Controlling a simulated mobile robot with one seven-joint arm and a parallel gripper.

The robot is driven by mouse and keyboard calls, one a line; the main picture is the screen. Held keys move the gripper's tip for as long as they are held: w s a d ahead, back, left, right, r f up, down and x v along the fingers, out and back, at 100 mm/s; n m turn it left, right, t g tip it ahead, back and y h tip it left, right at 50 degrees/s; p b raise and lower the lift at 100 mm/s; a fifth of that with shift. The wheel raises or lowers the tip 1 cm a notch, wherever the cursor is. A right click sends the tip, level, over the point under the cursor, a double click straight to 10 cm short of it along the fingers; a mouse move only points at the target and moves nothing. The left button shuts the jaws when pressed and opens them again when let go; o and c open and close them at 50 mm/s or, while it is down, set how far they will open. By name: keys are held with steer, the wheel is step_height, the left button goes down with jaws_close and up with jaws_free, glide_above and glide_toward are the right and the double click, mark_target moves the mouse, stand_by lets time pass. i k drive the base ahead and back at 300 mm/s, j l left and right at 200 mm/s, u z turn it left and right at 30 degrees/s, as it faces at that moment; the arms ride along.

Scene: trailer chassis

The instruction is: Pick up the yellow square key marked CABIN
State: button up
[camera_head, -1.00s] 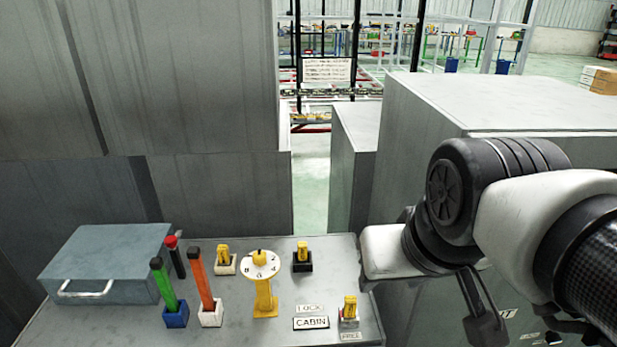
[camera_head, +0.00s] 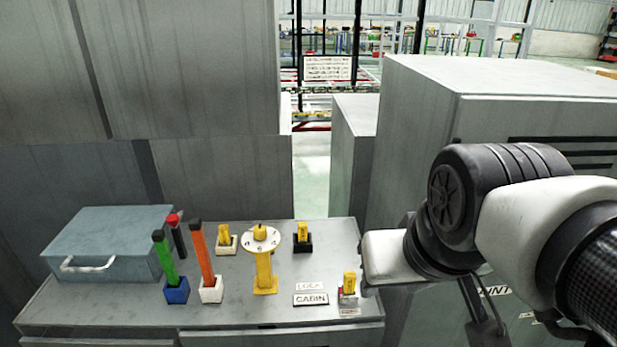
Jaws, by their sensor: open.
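A small yellow key (camera_head: 349,283) stands upright in a holder at the table's front right, beside a plate reading CABIN (camera_head: 311,299). Two other upright yellow keys show: one in a white block (camera_head: 224,236) at the back left, one in a black block (camera_head: 303,233) at the back. The lettering on the keys is too small to read, so I cannot tell from the keys which is marked CABIN. My arm reaches in from the right, its white link (camera_head: 385,254) near the table's right edge. My gripper's fingers do not show, and no key is held in view.
A yellow stand with a white dial (camera_head: 261,240) is mid-table. Green (camera_head: 164,262) and orange (camera_head: 203,255) sticks stand upright left of it. A black red-topped stick (camera_head: 177,240) and a blue-grey case (camera_head: 110,243) are further left. Grey cabinets rise behind and right.

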mark_target(350, 276)
steer(key=k, duration=0.4)
steer(key=k+j+z, duration=0.2)
steer(key=j, duration=0.2)
steer(key=k+j+z, duration=0.2)
steer(key=j, duration=0.2)
steer(key=k+j+z, duration=0.2)
steer(key=j, duration=0.15)
steer(key=i, duration=0.1)
